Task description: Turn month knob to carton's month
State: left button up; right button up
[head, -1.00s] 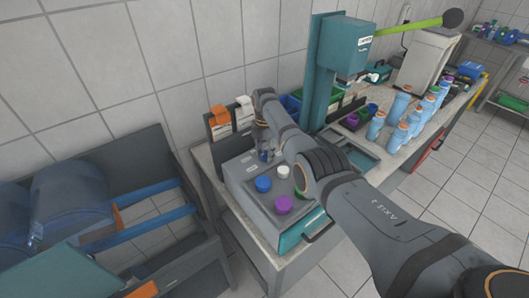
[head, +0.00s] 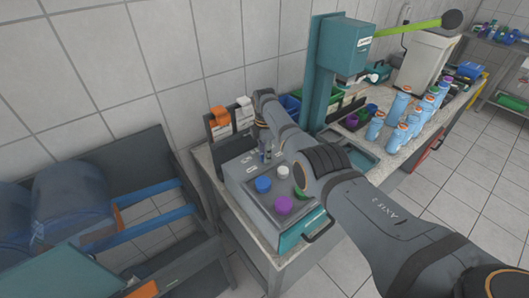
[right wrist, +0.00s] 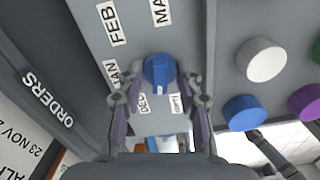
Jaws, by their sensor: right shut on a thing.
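The month knob (right wrist: 158,69) is a small blue dial with a raised ridge, on the grey face of the control box (head: 243,177). Month labels surround it; JAN (right wrist: 113,74), FEB (right wrist: 112,24) and DEC (right wrist: 144,104) are readable, others are cut off or unclear. The ridge runs roughly up and down in the right wrist view; I cannot tell which end points. My right gripper (right wrist: 160,80) is shut on the knob, one finger on each side. It also shows small in the head view (head: 265,153). I cannot identify the carton. My left gripper is not in view.
Blue (head: 263,184), white (head: 283,171) and purple (head: 284,205) buttons stand beside the knob. An ORDERS rack (right wrist: 48,97) borders it; a card there (right wrist: 22,145) reads 23 NOV. A teal press (head: 327,75) and several blue bottles (head: 375,125) stand behind my right arm.

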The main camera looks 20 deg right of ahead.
jog(key=m, duration=0.6)
jog(key=shift+m, duration=0.3)
jog(key=m, duration=1.2)
jog(key=shift+m+p, duration=0.3)
jog(key=m, duration=0.6)
jog(key=o, duration=1.1)
jog(key=shift+o, duration=0.2)
jog(key=shift+r, duration=0.15)
